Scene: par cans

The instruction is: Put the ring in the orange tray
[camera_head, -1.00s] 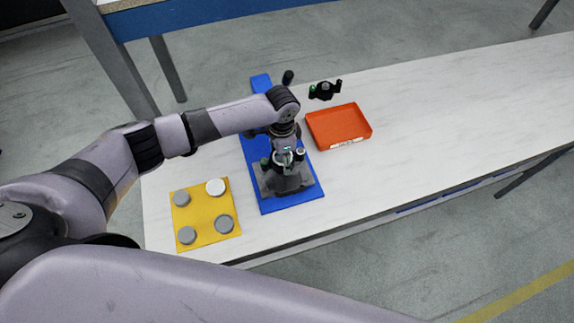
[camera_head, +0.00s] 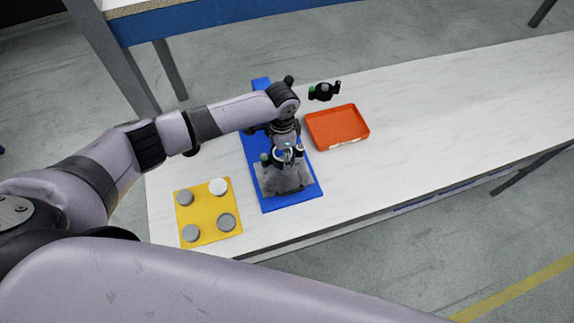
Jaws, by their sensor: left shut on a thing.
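The orange tray (camera_head: 336,140) stands on the white bench, right of the blue mat, and looks empty. My left gripper (camera_head: 284,160) is over the blue mat, left of the tray, pointing down. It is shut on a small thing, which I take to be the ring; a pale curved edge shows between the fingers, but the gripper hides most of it. A grey piece (camera_head: 287,182) shows just below the gripper over the mat; whether they touch is unclear. My right gripper is not in view.
The blue mat (camera_head: 290,203) lies under my left gripper. A yellow mat (camera_head: 207,212) with several grey and white discs lies at the left. A black part with a green end (camera_head: 323,92) is behind the tray. The bench's right side is clear.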

